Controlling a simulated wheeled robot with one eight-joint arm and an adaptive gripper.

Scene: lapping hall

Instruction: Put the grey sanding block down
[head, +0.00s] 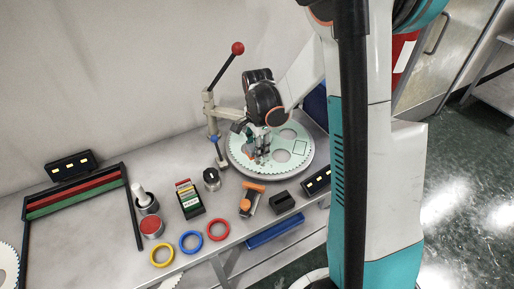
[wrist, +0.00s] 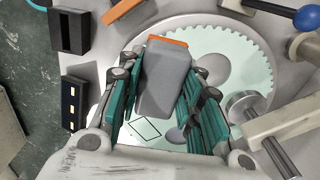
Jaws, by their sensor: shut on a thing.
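My gripper (wrist: 160,100) is shut on the grey sanding block (wrist: 165,78), a grey body with an orange strip at its far end. Its green-padded fingers lie along both sides of the block. In the head view my gripper (head: 259,150) is over the pale toothed disc (head: 240,157), and the block is mostly hidden there. The disc also shows in the wrist view (wrist: 240,50), with round holes and a thin dark square outline (wrist: 147,128) just below the block. I cannot tell whether the block touches the disc.
A lever with a red ball (head: 237,48) stands behind left of the disc. In front are an orange-handled tool (head: 252,188), a black block (head: 283,201), a card rack (head: 190,200) and red, blue and yellow rings (head: 218,230). A black-framed tray (head: 85,190) lies left.

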